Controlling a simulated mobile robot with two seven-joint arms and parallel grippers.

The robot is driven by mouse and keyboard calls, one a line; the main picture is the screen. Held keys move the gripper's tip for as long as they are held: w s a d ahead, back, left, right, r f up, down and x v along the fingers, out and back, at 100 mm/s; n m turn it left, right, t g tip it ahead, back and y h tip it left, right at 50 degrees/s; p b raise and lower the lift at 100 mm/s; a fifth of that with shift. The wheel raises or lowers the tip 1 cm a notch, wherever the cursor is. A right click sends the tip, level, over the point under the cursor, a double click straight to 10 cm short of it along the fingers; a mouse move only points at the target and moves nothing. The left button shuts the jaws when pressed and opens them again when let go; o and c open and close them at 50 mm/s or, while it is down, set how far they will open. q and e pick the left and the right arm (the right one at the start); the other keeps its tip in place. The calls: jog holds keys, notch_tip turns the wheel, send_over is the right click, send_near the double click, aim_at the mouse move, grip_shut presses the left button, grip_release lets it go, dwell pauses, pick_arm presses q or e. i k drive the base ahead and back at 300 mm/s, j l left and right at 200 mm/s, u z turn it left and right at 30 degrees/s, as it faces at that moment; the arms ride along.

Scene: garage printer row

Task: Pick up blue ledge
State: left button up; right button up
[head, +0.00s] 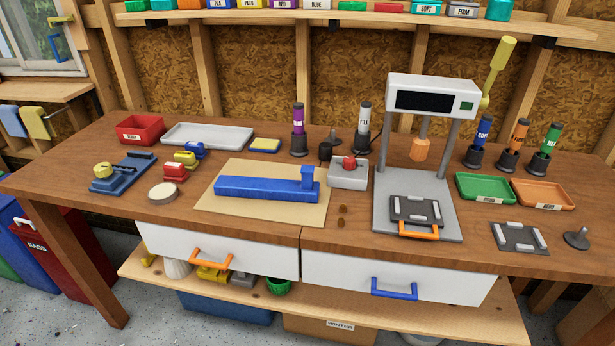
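A long blue piece (262,189), which looks like the blue ledge, lies flat on a tan mat (240,217) near the middle of the workbench. It is a low bar with a short upright block at its right end. Nothing holds it and no object rests on it. A darker blue tool (122,172) with a yellow knob lies farther left on the bench. Neither of my grippers shows in the head view.
A grey press (432,94) with a yellow lever stands right of the mat. A grey box with a red button (349,172) is beside the mat. Small clamps (175,171) and a round disc (162,193) lie left. Two drawers (218,249) are below the front edge.

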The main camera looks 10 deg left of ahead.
aim_at(275, 190)
jog(key=i+j, duration=0.15)
jog(key=j, duration=0.15)
jog(key=i+j, duration=0.15)
jog(key=j, duration=0.15)
jog(key=i+j, duration=0.1)
jog(key=j, duration=0.2)
jog(key=i+j, duration=0.15)
jog(key=j, duration=0.15)
jog(key=k, duration=0.2)
jog(key=i, duration=0.2)
